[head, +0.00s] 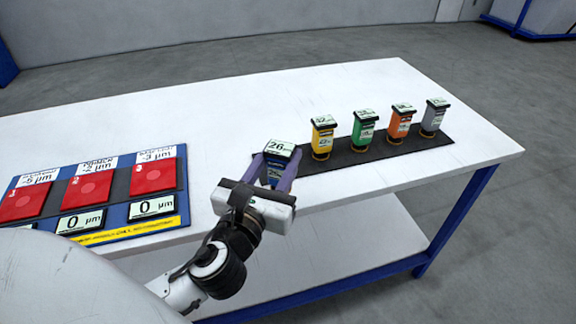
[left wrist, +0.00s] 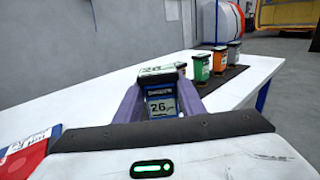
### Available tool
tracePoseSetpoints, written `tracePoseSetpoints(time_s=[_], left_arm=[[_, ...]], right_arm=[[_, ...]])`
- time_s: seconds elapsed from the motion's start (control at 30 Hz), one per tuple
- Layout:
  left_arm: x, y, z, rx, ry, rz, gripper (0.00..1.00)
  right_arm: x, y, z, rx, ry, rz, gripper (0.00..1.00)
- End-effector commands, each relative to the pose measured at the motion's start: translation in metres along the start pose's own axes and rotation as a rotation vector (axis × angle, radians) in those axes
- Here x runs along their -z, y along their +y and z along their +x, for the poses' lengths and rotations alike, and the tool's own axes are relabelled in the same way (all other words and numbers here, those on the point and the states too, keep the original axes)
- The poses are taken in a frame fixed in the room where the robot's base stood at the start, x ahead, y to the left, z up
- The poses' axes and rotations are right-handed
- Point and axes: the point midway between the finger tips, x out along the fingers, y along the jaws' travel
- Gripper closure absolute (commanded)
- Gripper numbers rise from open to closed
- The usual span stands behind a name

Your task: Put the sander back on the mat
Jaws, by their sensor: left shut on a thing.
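A blue sander (head: 275,168) with a label reading 26 is held between the purple fingers of my left gripper (head: 277,170), at the left end of the dark mat. The sander also shows upright between the fingers in the left wrist view (left wrist: 160,100). The dark mat (head: 440,139) lies on the white table; its left end is partly hidden behind the gripper and sander. I cannot tell whether the sander touches the mat. A yellow sander (head: 322,138), a green one (head: 364,130), an orange one (head: 399,122) and a grey one (head: 433,117) stand on the mat. My right gripper is out of view.
A blue board (head: 60,185) with red panels (head: 88,188) and labels reading 0 µm lies at the left of the white table (head: 200,110). The table behind the mat is clear. The table's front edge runs close beneath my left gripper.

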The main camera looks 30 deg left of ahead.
Motion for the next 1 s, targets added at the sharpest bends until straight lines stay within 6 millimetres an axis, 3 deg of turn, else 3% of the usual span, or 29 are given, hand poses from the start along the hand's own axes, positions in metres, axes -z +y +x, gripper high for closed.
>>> tracePoseSetpoints(time_s=[0.03, 0.2, 0.4, 0.47, 1.0], left_arm=[[-0.007, 0.009, 0.023, -0.048, -0.016, -0.007, 0.84], [-0.028, 0.034, 0.082, -0.168, -0.009, -0.008, 0.84], [-0.048, 0.047, 0.117, -0.224, -0.005, -0.004, 0.84], [-0.047, 0.048, 0.122, -0.228, -0.002, -0.003, 0.84], [0.029, 0.049, 0.124, -0.231, 0.003, 0.000, 0.84]], right_arm=[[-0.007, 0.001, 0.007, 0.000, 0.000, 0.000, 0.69], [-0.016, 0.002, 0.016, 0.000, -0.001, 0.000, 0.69], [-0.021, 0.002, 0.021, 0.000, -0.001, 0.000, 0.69], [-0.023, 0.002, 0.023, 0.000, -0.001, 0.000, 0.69], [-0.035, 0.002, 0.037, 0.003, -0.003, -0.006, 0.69]])
